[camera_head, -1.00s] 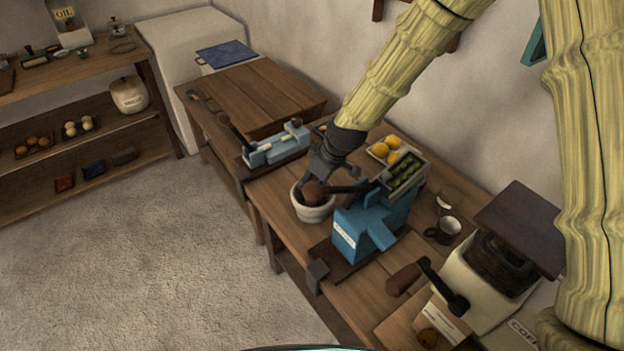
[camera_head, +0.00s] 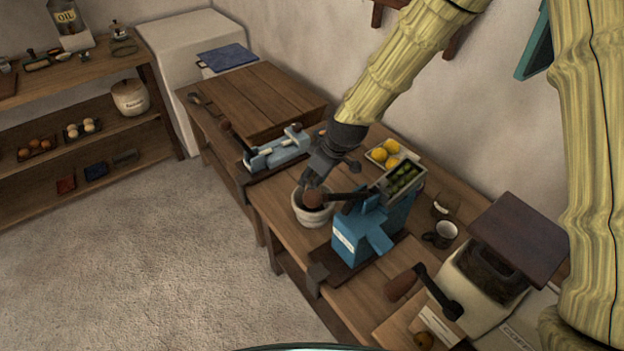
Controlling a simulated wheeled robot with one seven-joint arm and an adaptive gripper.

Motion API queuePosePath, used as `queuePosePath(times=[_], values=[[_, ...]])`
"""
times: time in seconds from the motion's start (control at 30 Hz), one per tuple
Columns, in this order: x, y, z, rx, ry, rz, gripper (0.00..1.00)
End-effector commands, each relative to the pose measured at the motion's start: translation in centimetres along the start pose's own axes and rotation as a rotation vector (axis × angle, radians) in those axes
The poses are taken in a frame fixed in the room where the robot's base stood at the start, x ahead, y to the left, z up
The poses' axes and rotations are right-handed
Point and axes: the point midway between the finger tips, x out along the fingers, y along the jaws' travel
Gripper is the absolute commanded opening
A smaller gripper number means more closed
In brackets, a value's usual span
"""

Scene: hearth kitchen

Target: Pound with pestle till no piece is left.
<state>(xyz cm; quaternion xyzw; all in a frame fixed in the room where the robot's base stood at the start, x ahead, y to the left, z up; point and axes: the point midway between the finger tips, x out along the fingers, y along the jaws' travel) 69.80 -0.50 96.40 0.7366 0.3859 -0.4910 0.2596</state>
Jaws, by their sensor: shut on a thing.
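The pale mortar (camera_head: 312,217) stands on the wooden worktop, just left of the blue machine. My gripper (camera_head: 311,184) points down at the mortar's mouth, over its back rim. It is shut on the pestle, which is mostly hidden by the fingers, the mortar wall and a brown crank knob (camera_head: 315,198) in front. The mortar's inside is dark and mostly covered, so I cannot tell whether pieces lie in it.
The blue machine (camera_head: 362,240) stands close to the mortar, its crank reaching across the mouth. A light-blue device (camera_head: 277,153) is behind left. A tray of yellow fruit (camera_head: 392,155), a mug (camera_head: 443,234) and a grinder (camera_head: 487,285) are to the right.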

Motion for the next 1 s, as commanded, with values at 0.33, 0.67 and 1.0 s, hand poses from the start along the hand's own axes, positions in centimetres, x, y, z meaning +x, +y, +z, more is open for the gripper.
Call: queuePosePath(times=[0.33,0.67,1.0], values=[[0.0,0.0,0.0,-0.001,0.0,0.0,0.0],[0.3,0.0,0.1,0.0,0.0,0.0,0.0],[2.0,0.0,0.8,0.0,-0.001,-0.001,0.0]])
